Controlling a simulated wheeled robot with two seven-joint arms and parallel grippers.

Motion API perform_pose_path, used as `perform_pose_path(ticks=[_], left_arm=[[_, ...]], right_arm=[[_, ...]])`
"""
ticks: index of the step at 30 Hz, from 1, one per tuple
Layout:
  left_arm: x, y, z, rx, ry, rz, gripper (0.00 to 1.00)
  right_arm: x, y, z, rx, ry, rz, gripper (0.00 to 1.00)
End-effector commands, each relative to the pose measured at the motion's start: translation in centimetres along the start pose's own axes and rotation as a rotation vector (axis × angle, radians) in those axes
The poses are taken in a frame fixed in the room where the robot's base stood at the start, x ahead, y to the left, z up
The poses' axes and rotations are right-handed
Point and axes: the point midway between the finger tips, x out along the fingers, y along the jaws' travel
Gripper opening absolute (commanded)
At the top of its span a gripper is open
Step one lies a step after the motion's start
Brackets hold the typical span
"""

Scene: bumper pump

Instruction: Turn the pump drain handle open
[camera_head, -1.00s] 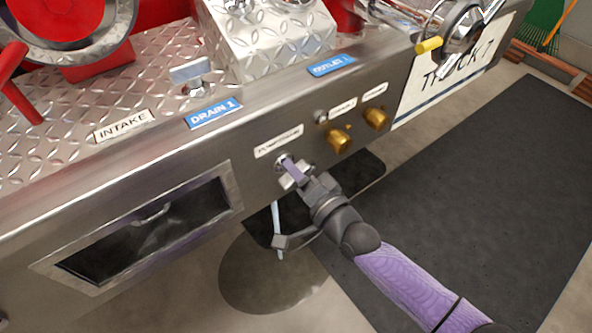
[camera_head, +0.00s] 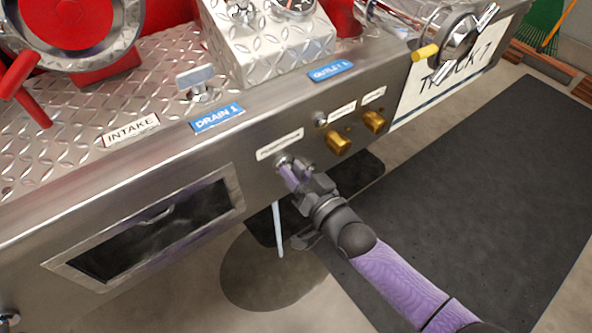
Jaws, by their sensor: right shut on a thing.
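The pump drain handle (camera_head: 283,161) is a small silver handle on the front face of the steel bumper, under a white label (camera_head: 280,144) whose small text is hard to read. My right gripper (camera_head: 296,178) reaches in from the lower right and is shut on this handle. The handle's exact angle is hard to tell. My left gripper is not in view.
Two brass knobs (camera_head: 338,142) and a small silver knob (camera_head: 320,118) sit right of the handle. A T-handle (camera_head: 196,80) stands on the deck above the blue DRAIN 1 label (camera_head: 216,118). A pale blue rod (camera_head: 278,228) hangs below. Open floor lies right.

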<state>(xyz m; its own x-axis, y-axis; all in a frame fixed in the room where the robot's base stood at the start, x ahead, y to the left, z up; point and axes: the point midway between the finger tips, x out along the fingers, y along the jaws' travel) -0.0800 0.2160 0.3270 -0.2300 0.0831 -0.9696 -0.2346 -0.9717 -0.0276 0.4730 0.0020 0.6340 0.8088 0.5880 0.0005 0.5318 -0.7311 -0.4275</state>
Motion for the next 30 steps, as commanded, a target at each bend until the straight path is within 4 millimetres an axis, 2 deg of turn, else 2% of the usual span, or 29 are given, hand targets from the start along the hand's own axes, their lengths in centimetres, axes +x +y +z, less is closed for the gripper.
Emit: perform_pose_path(ticks=[6,15,30], left_arm=[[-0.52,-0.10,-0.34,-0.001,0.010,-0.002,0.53],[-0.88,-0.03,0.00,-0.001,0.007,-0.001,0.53],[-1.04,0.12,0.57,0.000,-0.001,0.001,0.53]], right_arm=[[-0.02,-0.11,0.00,-0.181,-0.002,0.001,0.00],[-0.02,-0.14,0.06,-0.362,-0.002,0.001,0.00],[-0.04,-0.13,0.17,-0.458,-0.003,0.001,0.00]])
